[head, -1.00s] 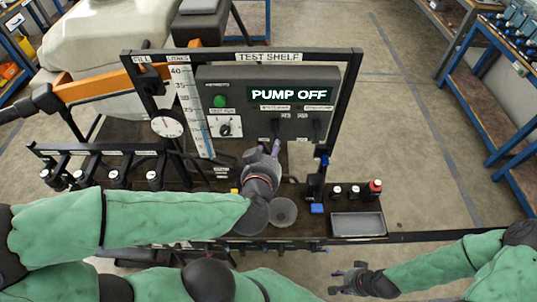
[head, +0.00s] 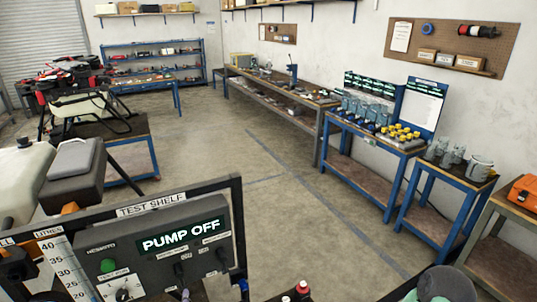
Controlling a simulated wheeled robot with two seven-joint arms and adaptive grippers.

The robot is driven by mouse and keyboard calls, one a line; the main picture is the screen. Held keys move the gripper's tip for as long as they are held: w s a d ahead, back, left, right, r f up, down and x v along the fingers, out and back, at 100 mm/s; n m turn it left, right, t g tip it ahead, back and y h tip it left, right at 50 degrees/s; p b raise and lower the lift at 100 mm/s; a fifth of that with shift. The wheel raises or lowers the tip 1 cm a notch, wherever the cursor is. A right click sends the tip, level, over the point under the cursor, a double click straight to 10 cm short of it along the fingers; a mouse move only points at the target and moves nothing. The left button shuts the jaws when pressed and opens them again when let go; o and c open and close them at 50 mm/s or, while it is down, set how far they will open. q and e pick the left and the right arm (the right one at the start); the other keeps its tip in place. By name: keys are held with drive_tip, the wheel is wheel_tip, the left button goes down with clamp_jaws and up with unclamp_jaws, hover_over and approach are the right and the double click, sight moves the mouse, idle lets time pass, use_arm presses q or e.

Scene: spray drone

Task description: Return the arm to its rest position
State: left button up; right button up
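My head view looks out over the room, above the test shelf. The test shelf (head: 240,235) is at the lower left, with its control box (head: 152,250) reading PUMP OFF (head: 182,238). A green button (head: 108,265) and a dial (head: 122,294) are on the box. A grey and green part of my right arm shows at the bottom right edge. Neither gripper is in view, so I cannot see their state or anything in them. The front of the test shelf is cut off by the bottom edge.
Blue-framed benches with bottles and yellow-capped items (head: 401,134) stand along the right wall. A bench with grey jugs (head: 480,168) and an orange case (head: 524,192) are nearer. A drone (head: 84,96) stands at the left. The middle floor (head: 290,200) is clear.

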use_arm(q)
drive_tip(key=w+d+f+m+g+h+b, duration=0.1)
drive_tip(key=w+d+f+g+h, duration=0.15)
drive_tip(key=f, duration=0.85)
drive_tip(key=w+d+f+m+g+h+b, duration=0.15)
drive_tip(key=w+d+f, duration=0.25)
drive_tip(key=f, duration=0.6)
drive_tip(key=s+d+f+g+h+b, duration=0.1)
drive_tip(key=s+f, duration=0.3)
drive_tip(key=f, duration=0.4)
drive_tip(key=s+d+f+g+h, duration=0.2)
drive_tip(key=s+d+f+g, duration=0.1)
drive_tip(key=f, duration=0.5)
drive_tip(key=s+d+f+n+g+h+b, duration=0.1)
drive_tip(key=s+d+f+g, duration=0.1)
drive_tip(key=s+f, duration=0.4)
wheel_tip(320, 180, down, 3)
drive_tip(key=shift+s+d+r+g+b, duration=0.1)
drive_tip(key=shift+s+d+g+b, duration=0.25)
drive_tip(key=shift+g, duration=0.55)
